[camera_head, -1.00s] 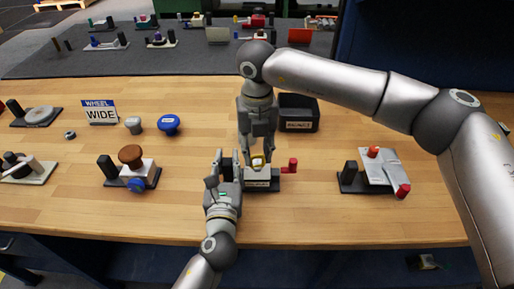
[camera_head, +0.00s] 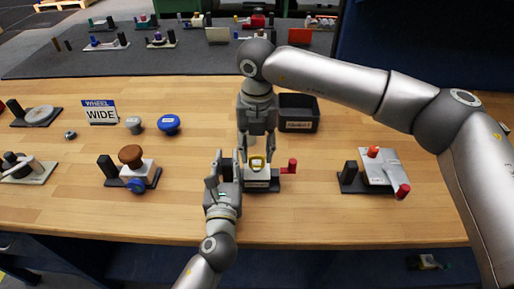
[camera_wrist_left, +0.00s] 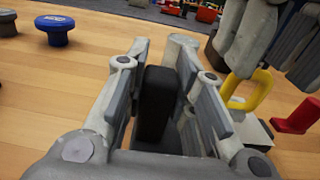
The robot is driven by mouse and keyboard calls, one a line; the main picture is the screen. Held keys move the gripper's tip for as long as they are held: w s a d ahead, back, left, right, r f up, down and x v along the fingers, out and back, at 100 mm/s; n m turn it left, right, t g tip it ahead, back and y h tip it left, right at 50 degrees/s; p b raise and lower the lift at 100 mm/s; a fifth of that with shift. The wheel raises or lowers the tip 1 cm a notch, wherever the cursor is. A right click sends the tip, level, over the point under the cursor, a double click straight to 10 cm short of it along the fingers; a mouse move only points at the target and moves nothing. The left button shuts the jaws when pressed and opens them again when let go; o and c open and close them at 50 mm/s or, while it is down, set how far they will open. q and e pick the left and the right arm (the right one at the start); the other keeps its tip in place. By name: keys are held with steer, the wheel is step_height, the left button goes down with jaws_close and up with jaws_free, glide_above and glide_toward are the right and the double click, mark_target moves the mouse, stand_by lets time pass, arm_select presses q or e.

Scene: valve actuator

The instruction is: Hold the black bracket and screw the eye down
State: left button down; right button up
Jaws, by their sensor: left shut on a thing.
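The black bracket (camera_wrist_left: 155,105) stands upright between the fingers of my left gripper (camera_wrist_left: 165,95) in the left wrist view. In the head view my left gripper (camera_head: 223,168) is shut on it at the left end of the valve unit (camera_head: 258,173), and its fingers hide most of it. The yellow eye (camera_head: 257,163) sits on top of the pale valve body, and it also shows in the left wrist view (camera_wrist_left: 247,96). My right gripper (camera_head: 257,148) points down just above the eye, with its fingers spread apart and the eye free below them.
A red handle (camera_head: 291,166) sticks out right of the valve body. A black bin (camera_head: 298,126) stands behind my right gripper. Other units stand left (camera_head: 136,173) and right (camera_head: 380,168). A blue knob (camera_head: 169,124) and a "WHEEL WIDE" sign (camera_head: 101,113) are back left.

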mark_target(257, 157)
arm_select(q)
steer(key=shift+s+a+f, duration=0.1)
steer(key=shift+f, duration=0.3)
arm_select(e)
steer(key=shift+o, duration=0.9)
steer(key=shift+r, duration=0.1)
steer(key=shift+s, duration=0.1)
step_height(257, 157, up, 12)
steer(key=shift+s, duration=0.1)
arm_select(q)
steer(key=c, duration=1.1)
jaws_free()
steer(key=shift+r, duration=0.15)
steer(key=shift+c, duration=0.2)
